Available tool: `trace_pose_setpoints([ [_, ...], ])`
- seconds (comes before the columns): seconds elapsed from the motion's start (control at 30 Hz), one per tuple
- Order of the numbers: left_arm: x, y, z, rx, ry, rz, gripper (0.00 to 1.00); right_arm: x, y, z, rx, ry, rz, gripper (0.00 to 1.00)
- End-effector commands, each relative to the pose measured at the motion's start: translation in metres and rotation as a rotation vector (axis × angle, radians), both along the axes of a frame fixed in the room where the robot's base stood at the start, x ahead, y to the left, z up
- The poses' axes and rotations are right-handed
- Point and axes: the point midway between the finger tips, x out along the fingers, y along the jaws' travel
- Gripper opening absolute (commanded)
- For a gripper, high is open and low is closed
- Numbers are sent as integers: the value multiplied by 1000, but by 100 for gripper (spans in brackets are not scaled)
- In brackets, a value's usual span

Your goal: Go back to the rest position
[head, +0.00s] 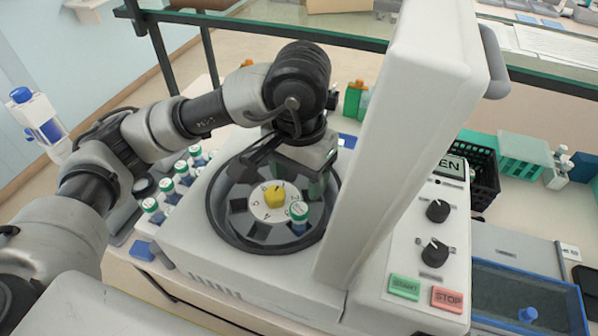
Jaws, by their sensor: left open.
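My left arm reaches in from the left over a white centrifuge (215,262) whose tall white lid stands open. My left gripper (291,178) is open and points down over the far side of the round dark rotor bowl (228,232). A tube with a white-and-green cap (299,213) sits in a rotor slot at the near right of the yellow hub knob (275,195). Something greenish shows at the gripper's right finger, partly hidden; I cannot tell whether it is a tube in a slot. My right gripper is not in view.
Several green-capped tubes (182,172) stand in a rack left of the centrifuge, close under my left arm. The open lid (400,130) rises just right of the gripper. A control panel (425,270), a black basket (484,165) and a blue tray (520,300) are at right.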

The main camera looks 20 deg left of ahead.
Motion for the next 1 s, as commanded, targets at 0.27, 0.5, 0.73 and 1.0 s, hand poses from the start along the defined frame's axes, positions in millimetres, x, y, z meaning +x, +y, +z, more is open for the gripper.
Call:
trace_pose_setpoints([
  [0.27,0,0,7,0,1,0,60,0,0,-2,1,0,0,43],
  [0.5,0,0,7,0,1,0,60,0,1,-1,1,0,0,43],
  [0.73,0,0,14,0,0,1,60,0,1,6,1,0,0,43],
  [1.0,0,0,63,0,0,0,60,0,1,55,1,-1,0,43],
])
